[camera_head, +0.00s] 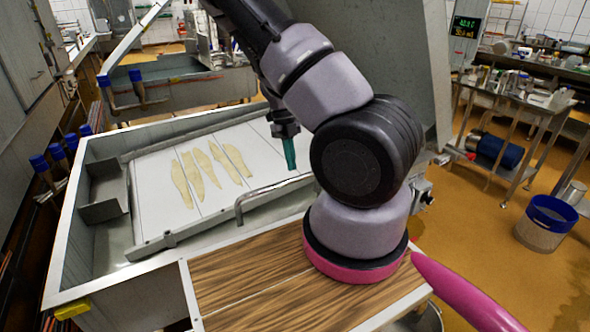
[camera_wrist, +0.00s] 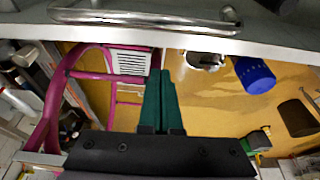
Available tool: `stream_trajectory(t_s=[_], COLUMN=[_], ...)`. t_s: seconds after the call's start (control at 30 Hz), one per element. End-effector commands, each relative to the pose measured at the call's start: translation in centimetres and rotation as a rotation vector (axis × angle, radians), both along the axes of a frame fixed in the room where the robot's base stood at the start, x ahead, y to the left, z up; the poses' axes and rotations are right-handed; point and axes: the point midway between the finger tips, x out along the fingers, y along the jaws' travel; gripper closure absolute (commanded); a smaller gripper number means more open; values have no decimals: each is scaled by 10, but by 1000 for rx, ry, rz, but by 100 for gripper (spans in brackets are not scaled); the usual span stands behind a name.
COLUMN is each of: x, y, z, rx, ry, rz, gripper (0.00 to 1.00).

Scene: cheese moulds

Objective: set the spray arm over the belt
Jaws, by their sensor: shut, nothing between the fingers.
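The belt (camera_head: 215,150) is a white flat surface inside a steel trough, with several pale flat pieces lying on it. A bent metal pipe (camera_head: 268,189), which looks like the spray arm, runs along the belt's near right side; its right end is hidden behind my arm. In the wrist view a shiny metal tube (camera_wrist: 150,17) crosses the top, apart from my fingertips; it may be the same pipe. My gripper (camera_head: 290,153) has teal fingers pressed together, empty, pointing down near the belt's right part. The closed fingers also show in the wrist view (camera_wrist: 163,85).
The steel trough wall (camera_head: 110,140) surrounds the belt. Blue-handled tools (camera_head: 137,88) stand at the back left. A blue-rimmed bucket (camera_head: 545,222) stands on the yellow floor to the right, near a steel trolley (camera_head: 515,115). The floor between is mostly clear.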

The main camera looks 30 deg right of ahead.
Motion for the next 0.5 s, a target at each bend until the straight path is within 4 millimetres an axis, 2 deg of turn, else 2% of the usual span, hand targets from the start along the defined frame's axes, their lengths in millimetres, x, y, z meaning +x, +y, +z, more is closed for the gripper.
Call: stream_trajectory(t_s=[0.47, 0.5], x=[-31, -19], y=[-1, 0], z=[-90, -86], rx=[3, 3], ry=[5, -3], rz=[1, 6], gripper=[100, 100])
